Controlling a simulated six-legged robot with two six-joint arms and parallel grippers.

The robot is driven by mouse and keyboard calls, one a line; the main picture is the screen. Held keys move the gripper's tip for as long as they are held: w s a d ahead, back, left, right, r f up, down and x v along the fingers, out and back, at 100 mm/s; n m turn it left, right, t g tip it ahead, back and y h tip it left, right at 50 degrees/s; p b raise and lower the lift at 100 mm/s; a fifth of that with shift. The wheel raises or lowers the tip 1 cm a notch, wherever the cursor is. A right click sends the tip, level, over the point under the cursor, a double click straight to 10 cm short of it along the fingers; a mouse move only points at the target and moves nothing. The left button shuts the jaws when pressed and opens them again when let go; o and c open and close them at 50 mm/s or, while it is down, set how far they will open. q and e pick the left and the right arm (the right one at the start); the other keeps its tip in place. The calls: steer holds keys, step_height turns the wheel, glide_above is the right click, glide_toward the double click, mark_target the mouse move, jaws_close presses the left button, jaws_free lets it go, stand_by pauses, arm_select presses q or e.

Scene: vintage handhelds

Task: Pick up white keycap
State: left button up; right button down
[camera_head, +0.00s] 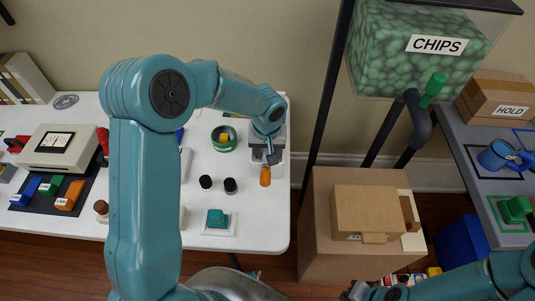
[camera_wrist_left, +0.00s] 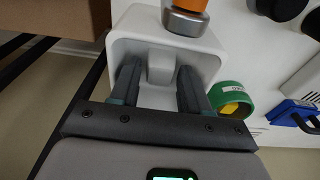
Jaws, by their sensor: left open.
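The white keycap (camera_wrist_left: 162,68) is a small pale block inside a white open tray (camera_wrist_left: 140,22) in the left wrist view. My left gripper (camera_wrist_left: 158,75) is open, with one finger on each side of the keycap. A gap shows at the fingers, and I cannot tell if either touches it. In the head view my left gripper (camera_head: 270,152) reaches down over the white tray (camera_head: 279,168) at the table's right end, and it hides the keycap there. My right gripper (camera_head: 355,290) is at the bottom edge, far from the tray; its jaws are unclear.
An orange-topped knob (camera_head: 265,177) stands at the tray's front. A green ring (camera_head: 224,138) and two black knobs (camera_head: 230,186) are to the left. A teal keycap (camera_head: 217,218) sits on a white square. A cardboard box (camera_head: 320,215) stands right of the table.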

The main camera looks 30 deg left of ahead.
mark_target(267, 153)
arm_select(q)
steer(key=c, duration=0.8)
step_height(267, 153, up, 20)
steer(key=shift+r+p, duration=0.1)
steer(key=shift+p, duration=0.45)
